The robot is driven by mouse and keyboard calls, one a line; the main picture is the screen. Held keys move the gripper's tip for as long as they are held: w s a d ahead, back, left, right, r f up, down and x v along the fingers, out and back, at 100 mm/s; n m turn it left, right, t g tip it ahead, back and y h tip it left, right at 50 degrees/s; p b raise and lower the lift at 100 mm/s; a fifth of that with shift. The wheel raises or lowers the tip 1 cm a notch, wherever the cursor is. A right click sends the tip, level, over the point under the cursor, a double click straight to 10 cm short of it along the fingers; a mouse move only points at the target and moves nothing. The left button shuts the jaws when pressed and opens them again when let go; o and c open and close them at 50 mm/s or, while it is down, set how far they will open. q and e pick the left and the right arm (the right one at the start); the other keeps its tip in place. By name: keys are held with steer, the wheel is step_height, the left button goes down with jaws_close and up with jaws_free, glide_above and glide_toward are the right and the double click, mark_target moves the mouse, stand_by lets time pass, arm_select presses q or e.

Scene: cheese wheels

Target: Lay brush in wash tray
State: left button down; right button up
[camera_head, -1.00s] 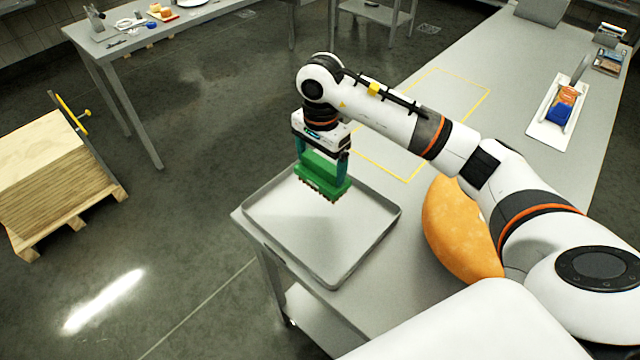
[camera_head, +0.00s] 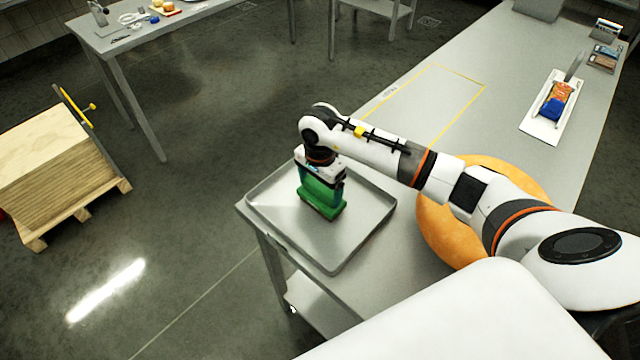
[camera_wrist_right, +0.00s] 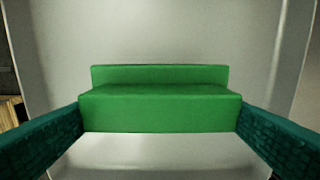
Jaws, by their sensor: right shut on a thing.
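The green brush (camera_head: 321,198) is upright, low over or touching the metal wash tray (camera_head: 365,218); I cannot tell if its underside rests on the tray floor. My right gripper (camera_head: 321,186) points down and is shut on the brush from above. In the right wrist view the green brush block (camera_wrist_right: 160,105) sits between the two teal fingers (camera_wrist_right: 160,122), with the grey tray floor around it. The bristles are mostly hidden in both views. My left gripper does not show.
The tray stands on the near left end of a steel table (camera_head: 440,120). An orange cheese wheel (camera_head: 450,232) lies right of it, partly under my right arm. A white tray (camera_head: 545,125) with an orange and blue thing is farther back. A yellow outlined area is bare.

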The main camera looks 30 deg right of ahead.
mark_target(320, 188)
steer(key=shift+f, duration=0.15)
steer(key=o, duration=0.7)
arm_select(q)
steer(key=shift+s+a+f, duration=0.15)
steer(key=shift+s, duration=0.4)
arm_select(e)
steer(key=shift+r, duration=0.2)
steer(key=shift+w+r, duration=0.1)
steer(key=shift+r, duration=0.15)
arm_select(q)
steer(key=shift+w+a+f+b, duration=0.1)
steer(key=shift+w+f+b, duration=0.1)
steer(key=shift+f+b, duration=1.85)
arm_select(e)
steer(key=shift+r, duration=5.75)
